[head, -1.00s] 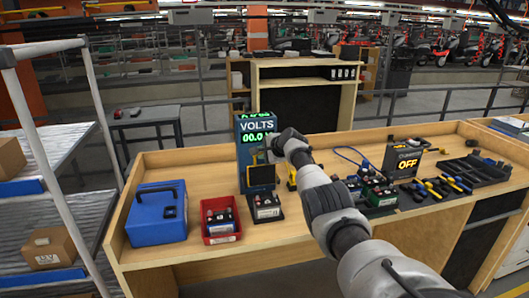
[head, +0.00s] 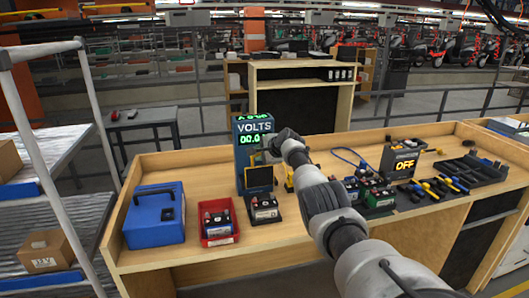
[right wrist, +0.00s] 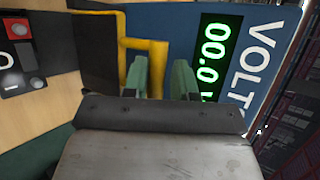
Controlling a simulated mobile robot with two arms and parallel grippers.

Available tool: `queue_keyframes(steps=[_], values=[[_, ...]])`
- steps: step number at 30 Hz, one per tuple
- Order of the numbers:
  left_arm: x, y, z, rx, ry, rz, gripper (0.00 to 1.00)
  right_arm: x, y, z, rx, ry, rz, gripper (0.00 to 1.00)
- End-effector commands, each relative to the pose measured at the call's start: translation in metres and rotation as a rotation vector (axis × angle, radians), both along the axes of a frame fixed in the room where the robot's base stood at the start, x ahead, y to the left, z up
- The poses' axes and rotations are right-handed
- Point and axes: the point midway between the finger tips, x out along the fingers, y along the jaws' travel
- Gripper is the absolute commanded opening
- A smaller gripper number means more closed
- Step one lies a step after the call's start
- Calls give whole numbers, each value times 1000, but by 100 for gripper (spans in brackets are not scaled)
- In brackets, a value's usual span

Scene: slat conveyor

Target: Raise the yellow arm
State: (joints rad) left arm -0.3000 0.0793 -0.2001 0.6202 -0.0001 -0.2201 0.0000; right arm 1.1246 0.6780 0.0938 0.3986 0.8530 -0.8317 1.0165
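The yellow arm (right wrist: 158,62) is a bent yellow bar on the front of the blue voltage tester (head: 240,143). My right gripper (right wrist: 158,78) looks shut on that part. In the head view the right gripper (head: 264,153) is at the tester's front, just under the green "00.0" readout, and the wrist hides part of the arm. A dark panel with a thin yellow edge (head: 259,178) shows below it. My left gripper is out of view.
A black battery (head: 264,208) stands on a dark holder before the tester. A red bin (head: 220,240) with a battery and a blue case (head: 156,222) are to the left. A display reading "OFF" (head: 403,158), batteries and tools are to the right.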

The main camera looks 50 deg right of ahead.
Motion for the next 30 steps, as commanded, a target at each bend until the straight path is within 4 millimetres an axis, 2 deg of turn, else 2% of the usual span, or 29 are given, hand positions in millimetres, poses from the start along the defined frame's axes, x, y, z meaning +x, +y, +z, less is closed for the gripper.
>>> queue_keyframes(steps=[1, 5, 12, 30], values=[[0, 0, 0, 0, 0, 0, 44, 0, 3, -7, 1, 11, 4, 28], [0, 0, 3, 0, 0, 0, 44, -5, 2, -4, 0, 11, 3, 28], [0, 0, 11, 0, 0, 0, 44, -21, 3, 10, -4, 7, 2, 28], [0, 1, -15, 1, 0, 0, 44, -88, 9, 56, -8, -10, -1, 28]])
